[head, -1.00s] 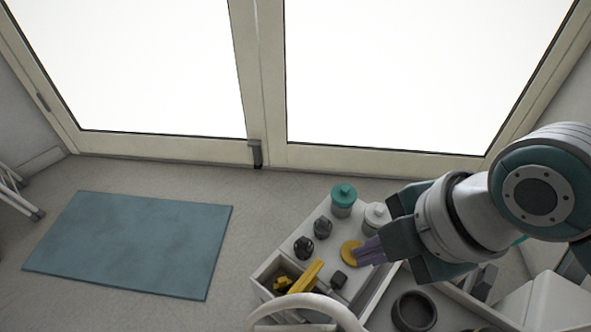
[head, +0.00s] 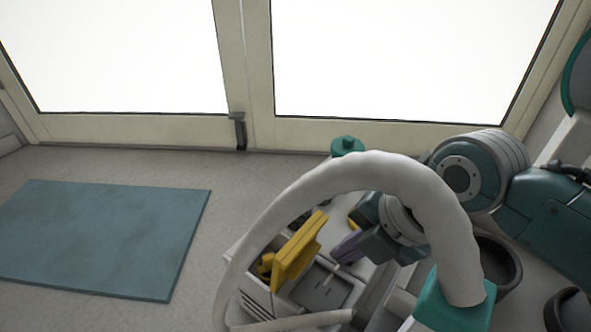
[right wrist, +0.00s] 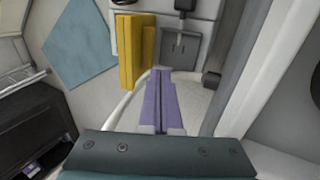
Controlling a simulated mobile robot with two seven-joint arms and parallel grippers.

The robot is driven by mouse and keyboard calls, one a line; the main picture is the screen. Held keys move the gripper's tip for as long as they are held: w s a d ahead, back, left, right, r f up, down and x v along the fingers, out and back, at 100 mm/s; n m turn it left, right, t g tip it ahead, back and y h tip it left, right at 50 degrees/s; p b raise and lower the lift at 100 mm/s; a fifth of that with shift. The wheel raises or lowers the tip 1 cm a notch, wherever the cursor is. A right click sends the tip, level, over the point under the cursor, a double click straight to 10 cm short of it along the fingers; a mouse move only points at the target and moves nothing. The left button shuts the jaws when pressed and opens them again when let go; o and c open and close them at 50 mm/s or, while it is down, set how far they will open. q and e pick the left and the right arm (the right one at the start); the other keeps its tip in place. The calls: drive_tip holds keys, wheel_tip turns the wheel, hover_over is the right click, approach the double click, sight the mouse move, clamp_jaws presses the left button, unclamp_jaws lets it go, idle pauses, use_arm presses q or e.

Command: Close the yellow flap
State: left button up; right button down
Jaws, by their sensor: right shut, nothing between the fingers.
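The yellow flap (head: 299,252) stands tilted up on the white compressor unit, beside a grey square recess (head: 320,287). In the right wrist view the yellow flap (right wrist: 135,52) is upright, just left of and beyond my fingertips. My right gripper (head: 348,247) has purple fingers and is shut and empty, to the right of the flap and apart from it. It also shows in the right wrist view (right wrist: 160,80), fingers together. My left gripper is not in view. The thick white hose partly hides the unit and my right arm.
The white hose (head: 350,170) arches over the unit and ends in a teal fitting (head: 450,303). A teal-capped container (head: 347,146) stands behind. A dark round cup (head: 497,265) is at the right. A blue mat (head: 105,238) lies on open floor at the left.

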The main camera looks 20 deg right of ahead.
sight(301, 257)
drive_tip(key=b+x, duration=0.6)
drive_tip(key=x, duration=0.2)
drive_tip(key=shift+w+a+f, duration=0.1)
drive_tip(key=shift+f, duration=0.15)
drive_tip(key=shift+a+r, duration=0.1)
drive_tip(key=shift+r, duration=0.05)
